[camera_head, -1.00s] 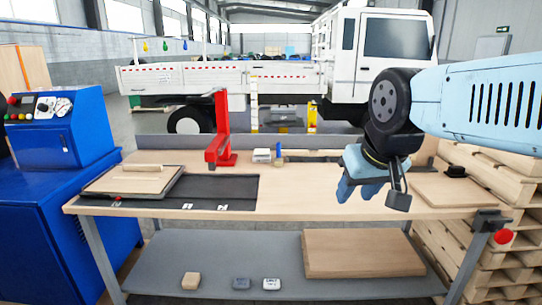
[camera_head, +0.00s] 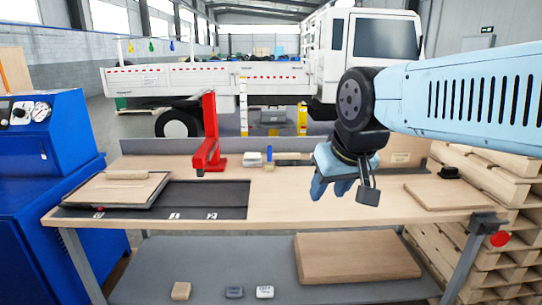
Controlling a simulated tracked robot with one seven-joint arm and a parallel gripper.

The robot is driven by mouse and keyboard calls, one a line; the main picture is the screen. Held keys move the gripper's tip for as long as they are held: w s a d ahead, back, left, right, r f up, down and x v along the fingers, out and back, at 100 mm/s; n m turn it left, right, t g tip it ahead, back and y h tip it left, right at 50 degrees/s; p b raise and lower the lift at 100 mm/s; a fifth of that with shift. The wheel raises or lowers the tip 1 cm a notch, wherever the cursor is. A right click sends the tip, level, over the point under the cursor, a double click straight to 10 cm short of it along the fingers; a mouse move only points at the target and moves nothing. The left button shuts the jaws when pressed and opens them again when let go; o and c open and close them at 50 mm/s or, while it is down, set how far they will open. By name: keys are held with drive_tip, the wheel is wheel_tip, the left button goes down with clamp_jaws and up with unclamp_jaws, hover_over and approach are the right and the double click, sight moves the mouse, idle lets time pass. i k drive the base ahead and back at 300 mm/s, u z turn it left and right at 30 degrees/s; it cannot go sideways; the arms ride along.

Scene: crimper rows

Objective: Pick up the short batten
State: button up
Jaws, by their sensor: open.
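A short wooden batten (camera_head: 127,174) lies on a pale board (camera_head: 115,189) in a dark shallow tray (camera_head: 75,201), at the left end of the workbench. A small wooden block (camera_head: 181,290) also lies on the lower shelf. My gripper (camera_head: 333,188), with blue fingers, hangs over the right-centre of the bench, fingers downward. It is open, nothing shows between its fingers, and it is well to the right of the batten.
A red press-like stand (camera_head: 210,140) rises from the bench between the tray and my gripper. A dark mat (camera_head: 215,197) lies beside the tray. A blue cabinet (camera_head: 45,200) stands left, and stacked pallets (camera_head: 470,240) stand right. The bench's front centre is clear.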

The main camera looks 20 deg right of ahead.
sight(276, 156)
drive_tip(key=i, duration=1.45)
drive_tip(key=z, duration=0.05)
